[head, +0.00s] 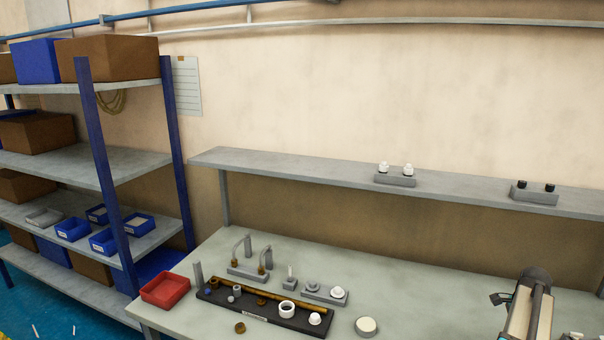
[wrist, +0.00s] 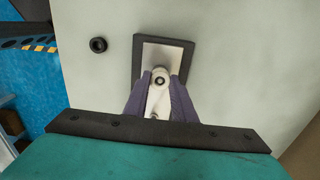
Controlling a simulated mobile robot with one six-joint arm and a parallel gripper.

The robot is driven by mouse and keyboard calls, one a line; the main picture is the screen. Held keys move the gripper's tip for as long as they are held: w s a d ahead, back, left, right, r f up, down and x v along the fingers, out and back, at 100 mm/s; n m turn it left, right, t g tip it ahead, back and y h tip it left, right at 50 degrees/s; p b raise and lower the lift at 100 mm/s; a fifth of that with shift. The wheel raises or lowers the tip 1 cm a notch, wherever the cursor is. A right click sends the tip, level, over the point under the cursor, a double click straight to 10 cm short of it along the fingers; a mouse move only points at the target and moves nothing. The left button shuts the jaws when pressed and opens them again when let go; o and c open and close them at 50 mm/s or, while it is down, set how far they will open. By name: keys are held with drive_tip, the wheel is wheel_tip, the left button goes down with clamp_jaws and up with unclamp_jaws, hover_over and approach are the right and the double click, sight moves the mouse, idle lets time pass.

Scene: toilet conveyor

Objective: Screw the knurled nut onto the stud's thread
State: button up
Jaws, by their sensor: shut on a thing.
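In the wrist view my gripper (wrist: 161,84) points down, its two purple fingers shut on a small pale round piece (wrist: 161,74) with a dark centre. I take this as the knurled nut, though its knurling is too small to make out. It is over a light plate (wrist: 149,49) with a dark border. A pale narrow part (wrist: 155,108) shows between the fingers below it. The stud and its thread cannot be told apart from the piece in the fingers, so I cannot tell whether the nut is engaged. My gripper is not visible in the head view.
A black ring (wrist: 98,44) lies left of the plate in the wrist view. In the head view, a red bin (head: 165,290), a dark tray (head: 262,317) and small fittings stand on the bench (head: 420,255). A shelf (head: 300,172) runs behind; blue-posted racking is left.

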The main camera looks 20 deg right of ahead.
drive_tip(key=shift+m, duration=1.8)
drive_tip(key=m, duration=0.3)
drive_tip(key=shift+m, duration=1)
drive_tip(key=shift+m, duration=2.6)
drive_tip(key=o, duration=0.7)
drive_tip(key=shift+c, duration=0.2)
drive_tip(key=shift+p, duration=0.3)
